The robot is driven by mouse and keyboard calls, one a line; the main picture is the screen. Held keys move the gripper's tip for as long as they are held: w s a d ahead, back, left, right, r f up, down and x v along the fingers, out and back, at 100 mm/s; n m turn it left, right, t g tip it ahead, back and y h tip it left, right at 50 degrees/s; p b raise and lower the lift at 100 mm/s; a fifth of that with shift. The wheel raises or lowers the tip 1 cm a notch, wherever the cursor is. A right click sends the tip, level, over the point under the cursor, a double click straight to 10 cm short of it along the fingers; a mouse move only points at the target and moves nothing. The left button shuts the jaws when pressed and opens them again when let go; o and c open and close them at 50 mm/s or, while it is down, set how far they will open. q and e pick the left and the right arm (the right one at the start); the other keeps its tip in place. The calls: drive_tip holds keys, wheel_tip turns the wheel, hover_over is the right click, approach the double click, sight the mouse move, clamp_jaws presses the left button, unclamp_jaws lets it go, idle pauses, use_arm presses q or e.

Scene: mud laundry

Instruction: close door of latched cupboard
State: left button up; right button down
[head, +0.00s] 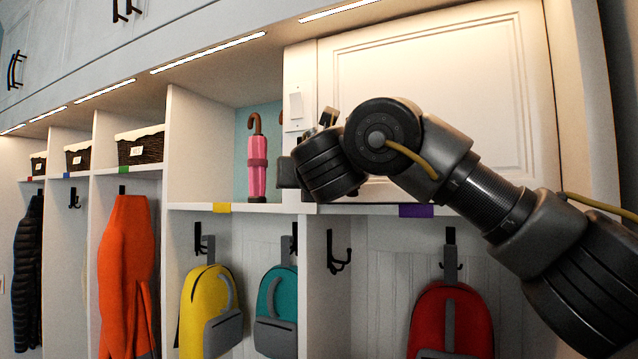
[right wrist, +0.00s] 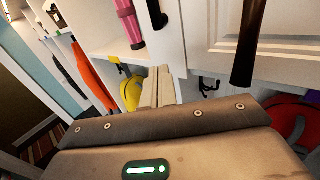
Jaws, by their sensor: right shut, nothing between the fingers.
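The cupboard door (head: 440,95) is a white panelled door at the upper right in the head view. It looks flush or nearly flush with the cupboard front; I cannot tell whether it is latched. Part of it also shows in the right wrist view (right wrist: 290,32). My left gripper is out of view.
A pink umbrella (head: 257,165) stands in the open cubby left of the door. Below hang a yellow backpack (head: 208,305), a teal backpack (head: 275,300) and a red backpack (head: 450,318). Black hooks (head: 338,252) stick out under the shelf.

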use_arm(q)
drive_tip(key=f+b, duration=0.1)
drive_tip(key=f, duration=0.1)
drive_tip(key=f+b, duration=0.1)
drive_tip(key=b, duration=0.1)
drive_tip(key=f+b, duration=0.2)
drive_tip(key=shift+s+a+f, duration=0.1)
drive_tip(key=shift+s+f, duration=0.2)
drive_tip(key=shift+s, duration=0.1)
use_arm(e)
drive_tip(key=s+a, duration=0.4)
drive_tip(key=s, duration=0.6)
drive_tip(key=shift+s+a, duration=0.35)
drive_tip(key=shift+w+r, duration=0.1)
